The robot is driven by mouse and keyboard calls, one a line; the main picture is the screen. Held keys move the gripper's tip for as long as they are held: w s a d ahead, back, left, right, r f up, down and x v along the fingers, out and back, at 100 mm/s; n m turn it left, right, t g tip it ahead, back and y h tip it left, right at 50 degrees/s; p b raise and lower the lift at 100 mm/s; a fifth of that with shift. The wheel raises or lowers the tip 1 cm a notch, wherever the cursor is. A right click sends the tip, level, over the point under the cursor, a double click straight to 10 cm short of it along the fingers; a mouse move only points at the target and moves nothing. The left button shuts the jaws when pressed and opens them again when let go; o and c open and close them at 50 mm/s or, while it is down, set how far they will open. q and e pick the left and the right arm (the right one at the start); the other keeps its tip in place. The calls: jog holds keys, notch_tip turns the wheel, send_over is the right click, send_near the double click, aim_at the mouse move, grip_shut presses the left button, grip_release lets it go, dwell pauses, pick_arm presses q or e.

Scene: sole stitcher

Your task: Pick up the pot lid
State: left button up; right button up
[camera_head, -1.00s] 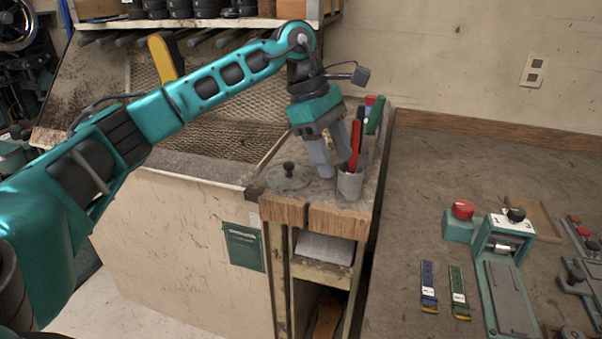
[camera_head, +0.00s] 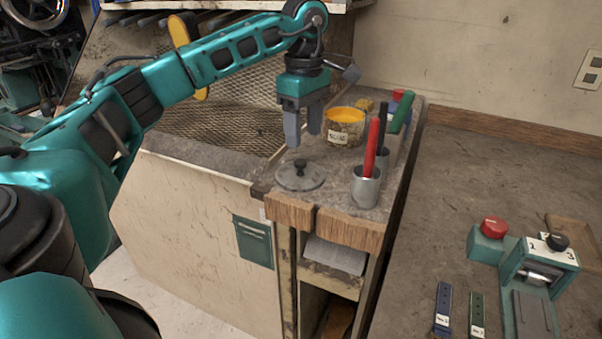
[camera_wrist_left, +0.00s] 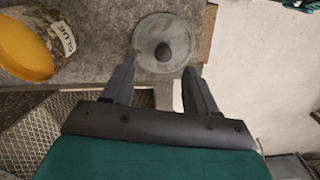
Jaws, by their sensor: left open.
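The pot lid (camera_head: 300,178) is a grey disc with a dark knob, lying flat on the small wooden-edged stand. In the left wrist view the lid (camera_wrist_left: 150,52) shows just beyond my fingertips, with its knob roughly between their lines. My left gripper (camera_head: 302,143) is open and empty, pointing down above and behind the lid in the head view; it also shows in the left wrist view (camera_wrist_left: 160,75). A glue pot (camera_head: 343,131) with orange contents stands open behind the lid. My right gripper is not in view.
The workbench (camera_head: 450,200) at right carries a machine with a red button (camera_head: 494,228). A mesh panel (camera_head: 225,100) is at left.

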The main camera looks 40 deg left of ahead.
aim_at(301, 160)
pick_arm(q)
jog(key=f, duration=0.5)
jog(key=shift+s+a, duration=0.15)
jog(key=shift+s, duration=0.2)
jog(key=shift+f, duration=0.5)
grip_shut()
